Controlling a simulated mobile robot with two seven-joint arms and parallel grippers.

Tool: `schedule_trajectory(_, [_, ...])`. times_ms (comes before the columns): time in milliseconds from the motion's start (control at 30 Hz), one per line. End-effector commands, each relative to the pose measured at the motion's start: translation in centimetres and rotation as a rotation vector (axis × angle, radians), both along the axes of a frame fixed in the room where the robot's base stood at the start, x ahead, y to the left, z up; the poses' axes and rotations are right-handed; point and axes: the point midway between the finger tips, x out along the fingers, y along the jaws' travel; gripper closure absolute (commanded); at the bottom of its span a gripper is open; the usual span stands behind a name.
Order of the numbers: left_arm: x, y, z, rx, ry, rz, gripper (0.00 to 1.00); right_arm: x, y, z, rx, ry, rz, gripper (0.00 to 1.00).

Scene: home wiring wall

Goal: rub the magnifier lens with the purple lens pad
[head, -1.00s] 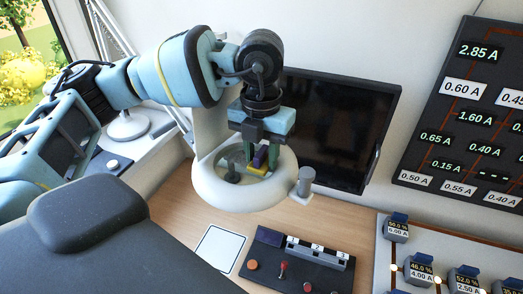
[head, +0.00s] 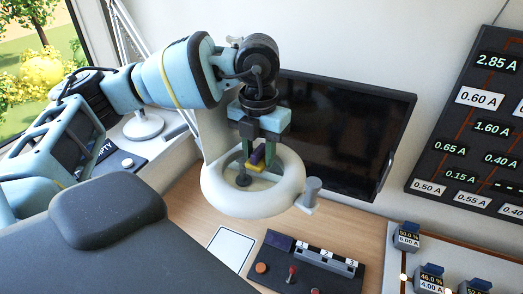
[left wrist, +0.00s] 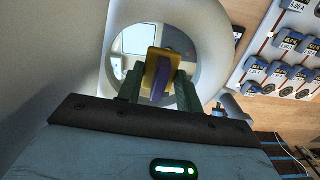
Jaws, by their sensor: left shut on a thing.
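The magnifier is a thick white ring (head: 222,198) around a clear lens (head: 282,178), in the middle of the head view. The ring also fills the upper middle of the left wrist view (left wrist: 207,72). The purple lens pad (head: 258,155) has a yellow part at its lower end. My left gripper (head: 262,158) is shut on the pad and holds it over the ring's opening. In the left wrist view the pad (left wrist: 160,75) sits between the green fingers, in front of the lens. I cannot tell whether the pad touches the lens. My right gripper is not in view.
A dark screen (head: 340,130) stands close behind the ring. A grey knob (head: 311,190) projects from the ring's right side. Below are a white square (head: 230,248) and a dark control box (head: 300,265). Labelled modules (head: 430,278) stand at lower right.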

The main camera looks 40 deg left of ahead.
Motion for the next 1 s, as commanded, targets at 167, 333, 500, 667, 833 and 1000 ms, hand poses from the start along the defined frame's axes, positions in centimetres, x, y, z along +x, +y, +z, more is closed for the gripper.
schedule_trajectory(167, [-0.1,1.3,-0.4,0.001,0.007,0.003,0.83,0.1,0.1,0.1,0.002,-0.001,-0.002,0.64])
schedule_trajectory(333, [-0.1,2.6,-0.5,0.001,0.006,0.002,0.83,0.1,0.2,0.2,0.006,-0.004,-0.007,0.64])
schedule_trajectory(500, [-0.1,3.6,-0.5,0.003,0.007,0.004,0.83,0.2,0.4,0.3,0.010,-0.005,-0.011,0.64])
schedule_trajectory(667, [0.0,3.7,-0.5,0.003,0.005,0.004,0.83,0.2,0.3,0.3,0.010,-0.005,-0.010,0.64])
schedule_trajectory(833, [-0.1,3.7,-0.4,0.003,0.002,0.004,0.83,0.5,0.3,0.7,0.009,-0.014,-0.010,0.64])
schedule_trajectory(1000, [0.0,3.7,-0.5,0.003,0.001,0.004,0.83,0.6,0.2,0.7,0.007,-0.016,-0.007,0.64])
